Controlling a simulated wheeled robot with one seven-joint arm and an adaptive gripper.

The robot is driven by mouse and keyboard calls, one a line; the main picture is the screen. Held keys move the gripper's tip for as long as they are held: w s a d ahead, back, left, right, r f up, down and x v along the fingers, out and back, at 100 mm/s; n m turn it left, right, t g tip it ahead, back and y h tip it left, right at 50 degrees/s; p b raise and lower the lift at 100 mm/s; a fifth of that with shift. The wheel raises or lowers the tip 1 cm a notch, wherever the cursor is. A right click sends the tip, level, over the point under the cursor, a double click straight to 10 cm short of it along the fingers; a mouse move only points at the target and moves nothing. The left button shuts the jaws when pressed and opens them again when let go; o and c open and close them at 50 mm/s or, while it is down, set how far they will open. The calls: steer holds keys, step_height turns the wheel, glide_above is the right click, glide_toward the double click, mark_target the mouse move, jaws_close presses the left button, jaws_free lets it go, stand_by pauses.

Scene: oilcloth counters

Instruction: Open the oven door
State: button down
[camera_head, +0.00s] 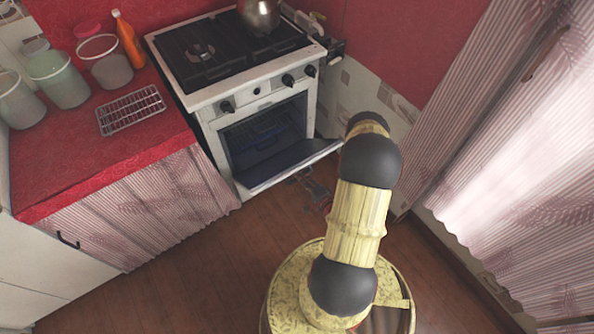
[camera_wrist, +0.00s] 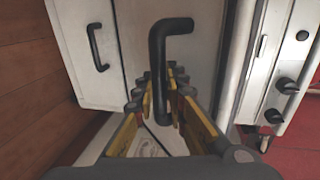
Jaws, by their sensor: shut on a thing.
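The white oven (camera_head: 262,115) stands against the back wall in the head view. Its door (camera_head: 285,168) hangs open, tilted forward and down, and the dark inside shows. My gripper (camera_wrist: 163,78) is shut on a black bar handle (camera_wrist: 158,45) in the wrist view, with a finger on each side of the bar. The handle appears to be the oven door's.
A red counter (camera_head: 60,190) with jars, an orange bottle (camera_head: 128,40) and a wire rack (camera_head: 130,110) is left of the oven. A metal pot (camera_head: 260,15) sits on the hob. A cabinet handle (camera_wrist: 97,47) shows beside the held one. Curtained fronts (camera_head: 520,150) stand at right.

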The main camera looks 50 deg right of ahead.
steer(key=shift+s+a+f, duration=0.1)
steer(key=shift+s+f, duration=0.25)
steer(key=shift+f, duration=0.15)
steer(key=c, duration=1.8)
jaws_free()
steer(key=shift+c, duration=0.2)
